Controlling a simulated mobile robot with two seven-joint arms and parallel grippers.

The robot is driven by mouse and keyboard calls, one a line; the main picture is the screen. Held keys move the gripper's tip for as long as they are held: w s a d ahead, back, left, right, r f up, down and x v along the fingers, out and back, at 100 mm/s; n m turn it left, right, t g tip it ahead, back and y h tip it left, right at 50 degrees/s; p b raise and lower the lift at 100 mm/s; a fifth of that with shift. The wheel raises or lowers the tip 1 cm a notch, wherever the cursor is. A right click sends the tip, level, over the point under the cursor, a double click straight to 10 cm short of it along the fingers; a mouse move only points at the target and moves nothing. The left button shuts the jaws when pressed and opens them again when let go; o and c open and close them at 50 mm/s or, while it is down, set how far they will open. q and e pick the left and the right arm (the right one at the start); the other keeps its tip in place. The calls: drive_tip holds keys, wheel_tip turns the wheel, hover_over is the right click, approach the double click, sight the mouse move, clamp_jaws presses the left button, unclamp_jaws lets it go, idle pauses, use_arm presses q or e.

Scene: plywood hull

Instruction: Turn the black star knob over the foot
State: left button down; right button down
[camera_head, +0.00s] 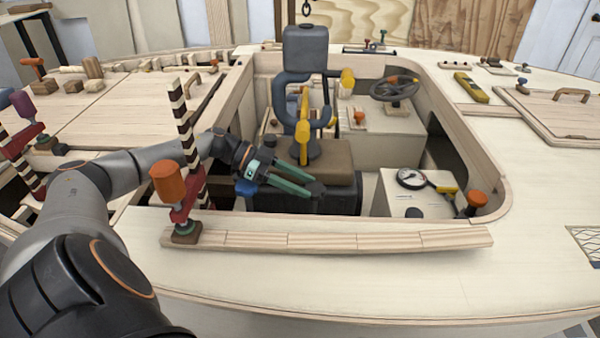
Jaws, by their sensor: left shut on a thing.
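My left gripper (318,190) has its green fingers reaching right over the well, with the tips in front of a dark box (262,199) under a brown top. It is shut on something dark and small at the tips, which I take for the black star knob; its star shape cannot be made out. A blue-grey curved frame (283,95) with a yellow lever (304,130) stands on the brown top (335,157), just behind the fingers. I cannot tell which part is the foot. My right gripper is out of view.
A red clamp with an orange handle (168,182) stands on the near wooden rail (330,240), beside my left forearm. A striped post (187,130) rises behind it. A white box with a gauge (411,178) is at the right of the well.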

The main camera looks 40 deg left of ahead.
use_arm(q)
drive_tip(key=shift+d+f, duration=0.1)
drive_tip(key=shift+d, duration=0.2)
